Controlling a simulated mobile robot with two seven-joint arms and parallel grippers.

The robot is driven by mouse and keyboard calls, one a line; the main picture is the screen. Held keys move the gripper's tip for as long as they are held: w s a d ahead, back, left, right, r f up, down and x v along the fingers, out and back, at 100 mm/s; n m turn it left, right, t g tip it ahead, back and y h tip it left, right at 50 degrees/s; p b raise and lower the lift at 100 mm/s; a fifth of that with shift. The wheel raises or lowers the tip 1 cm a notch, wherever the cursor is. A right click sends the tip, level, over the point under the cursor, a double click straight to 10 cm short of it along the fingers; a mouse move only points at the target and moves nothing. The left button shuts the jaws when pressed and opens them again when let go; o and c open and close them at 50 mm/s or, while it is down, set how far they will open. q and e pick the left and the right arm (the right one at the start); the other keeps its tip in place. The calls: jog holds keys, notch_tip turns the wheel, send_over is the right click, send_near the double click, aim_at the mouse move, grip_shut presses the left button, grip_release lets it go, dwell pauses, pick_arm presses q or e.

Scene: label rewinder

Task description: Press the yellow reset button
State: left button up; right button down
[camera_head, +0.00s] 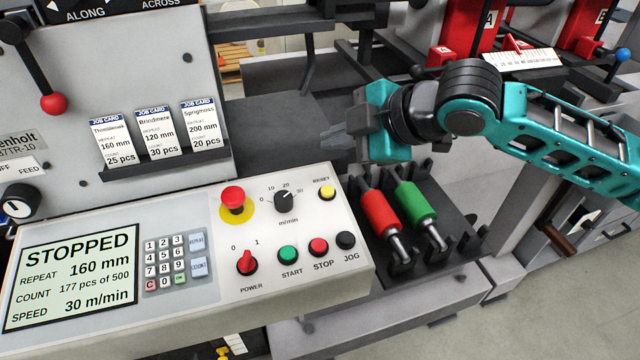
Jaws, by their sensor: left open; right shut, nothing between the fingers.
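The yellow reset button (327,192) sits at the upper right of the sloped control panel (225,285), under the label RESET. My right gripper (328,140) comes in from the right. Its dark fingers are shut with nothing between them and point left. In the picture they lie above the reset button, apart from it. I cannot tell their exact height over the panel. My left gripper is not in view. The display (70,275) reads STOPPED, repeat 160 mm, count 177 pcs of 500, speed 30 m/min.
Near the reset button are a speed knob (284,201) and a red mushroom button (233,197) on yellow. Green start (288,253), red stop (318,246) and black jog (346,240) buttons lie below.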

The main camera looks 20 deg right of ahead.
jog(key=shift+f, duration=0.1)
jog(key=b, duration=0.7)
send_over(327, 192)
jog(key=s, duration=0.1)
jog(key=f, duration=0.6)
jog(key=shift+s+d+f, duration=0.2)
jog(key=shift+d+f, duration=0.15)
jog(key=shift+d, duration=0.05)
jog(key=shift+w+f, duration=0.15)
jog(key=shift+f, duration=0.75)
jog(key=shift+f, duration=0.1)
